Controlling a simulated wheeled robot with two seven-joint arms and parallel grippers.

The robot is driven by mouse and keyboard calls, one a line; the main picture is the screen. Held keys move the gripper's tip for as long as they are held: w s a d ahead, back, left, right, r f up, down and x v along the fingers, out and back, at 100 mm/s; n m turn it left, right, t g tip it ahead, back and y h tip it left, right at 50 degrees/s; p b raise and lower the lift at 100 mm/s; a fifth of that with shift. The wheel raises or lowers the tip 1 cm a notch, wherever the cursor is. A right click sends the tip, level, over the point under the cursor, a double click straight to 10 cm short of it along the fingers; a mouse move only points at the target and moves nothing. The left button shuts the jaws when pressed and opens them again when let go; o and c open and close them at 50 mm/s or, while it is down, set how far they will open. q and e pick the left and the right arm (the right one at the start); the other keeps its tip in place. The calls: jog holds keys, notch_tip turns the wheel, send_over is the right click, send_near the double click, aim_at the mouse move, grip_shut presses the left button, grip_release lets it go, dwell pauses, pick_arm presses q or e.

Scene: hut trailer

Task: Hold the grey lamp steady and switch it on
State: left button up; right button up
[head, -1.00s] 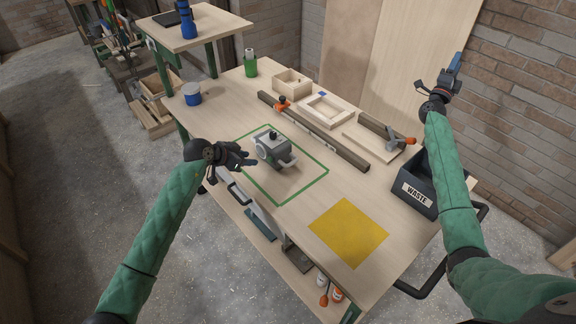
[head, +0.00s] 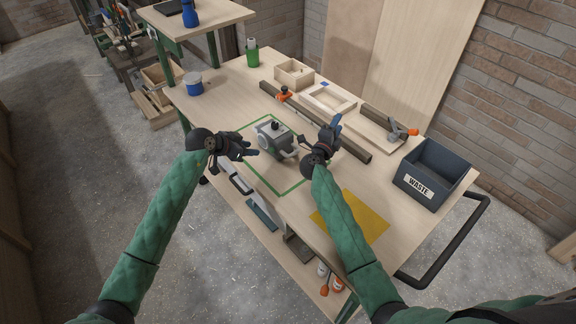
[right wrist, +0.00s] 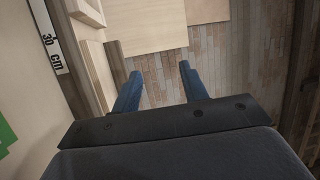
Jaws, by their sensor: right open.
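The grey lamp (head: 268,131), with a dark knob on top and a rounded front and handle, stands on the workbench inside a green outlined square (head: 277,192). My left gripper (head: 250,150) is just left of the lamp, its fingers pointing toward it; I cannot tell whether they touch it or how far apart they are. My right gripper (head: 335,122) is open and empty, to the right of the lamp and above the bench, its fingers pointing away toward the back. The right wrist view shows its two blue fingers (right wrist: 159,82) spread apart, and no lamp.
A long brown beam (head: 350,148) with an orange clamp (head: 284,95) lies behind the lamp. Wooden trays (head: 294,72), a green container (head: 252,55) and a blue-white tin (head: 192,84) stand farther back. A waste bin (head: 436,172) and a yellow square (head: 362,222) are at right.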

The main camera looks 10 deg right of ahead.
aim_at(295, 151)
jog(key=s+a+f+n+y, duration=0.1)
jog(key=s+a+f, duration=0.1)
jog(key=a, duration=0.4)
jog(key=s+a+f+n+y, duration=0.1)
jog(key=s+a+f, duration=0.2)
jog(key=a, duration=0.3)
jog(key=s+a+f+n+g+y, duration=0.1)
jog(key=s+a+f, duration=0.1)
jog(key=a, duration=0.4)
jog(key=shift+s+a+f+y, duration=0.1)
jog(key=shift+a+f+y, duration=0.1)
jog(key=shift+f, duration=0.2)
jog(key=shift+s+a+f+y, duration=0.1)
jog(key=shift+a+f+y, duration=0.1)
jog(key=shift+f, duration=0.2)
jog(key=shift+x, duration=3.85)
jog(key=shift+a, duration=0.1)
grip_shut()
pick_arm(q)
grip_shut()
pick_arm(e)
jog(key=shift+f, duration=0.15)
